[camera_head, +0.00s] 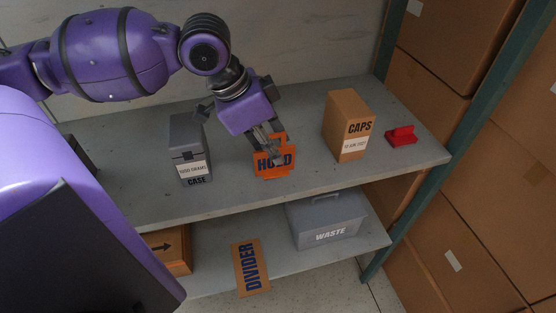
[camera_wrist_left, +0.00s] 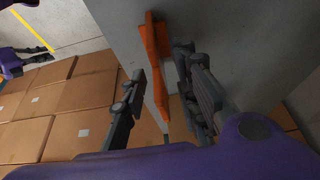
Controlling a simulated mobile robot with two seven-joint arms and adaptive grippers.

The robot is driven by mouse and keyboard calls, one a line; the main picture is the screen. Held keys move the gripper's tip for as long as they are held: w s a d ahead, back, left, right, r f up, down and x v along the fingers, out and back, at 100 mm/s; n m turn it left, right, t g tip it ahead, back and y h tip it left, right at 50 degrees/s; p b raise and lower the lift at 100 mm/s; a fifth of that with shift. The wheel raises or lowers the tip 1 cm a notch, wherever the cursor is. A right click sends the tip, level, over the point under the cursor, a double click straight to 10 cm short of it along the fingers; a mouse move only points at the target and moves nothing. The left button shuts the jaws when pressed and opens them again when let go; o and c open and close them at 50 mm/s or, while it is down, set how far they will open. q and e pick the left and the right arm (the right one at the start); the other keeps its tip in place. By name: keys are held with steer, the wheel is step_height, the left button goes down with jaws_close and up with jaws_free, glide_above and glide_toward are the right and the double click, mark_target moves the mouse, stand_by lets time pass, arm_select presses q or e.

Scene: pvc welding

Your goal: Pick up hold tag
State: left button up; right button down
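The orange hold tag (camera_head: 266,171) stands on the upper shelf, its dark "HOLD" lettering partly covered by my fingers. My left gripper (camera_head: 276,157) reaches down over it from above. In the left wrist view the tag (camera_wrist_left: 156,70) shows edge-on between the two fingers of the left gripper (camera_wrist_left: 159,64). One finger is on each side, with a narrow gap visible, so the gripper looks open around the tag. What seems to be my right gripper (camera_wrist_left: 34,53) shows small at the far left of that view; its opening is unclear.
On the upper shelf (camera_head: 310,183), a grey case (camera_head: 187,140) stands left of the tag. A caps box (camera_head: 347,120) and a red object (camera_head: 401,136) stand right. A waste bin (camera_head: 328,218) and divider card (camera_head: 251,268) are below. Stacked cartons (camera_head: 448,190) fill the right.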

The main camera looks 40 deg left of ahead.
arm_select(q)
steer(key=shift+x, duration=0.9)
steer(key=shift+r, duration=0.1)
jaws_close()
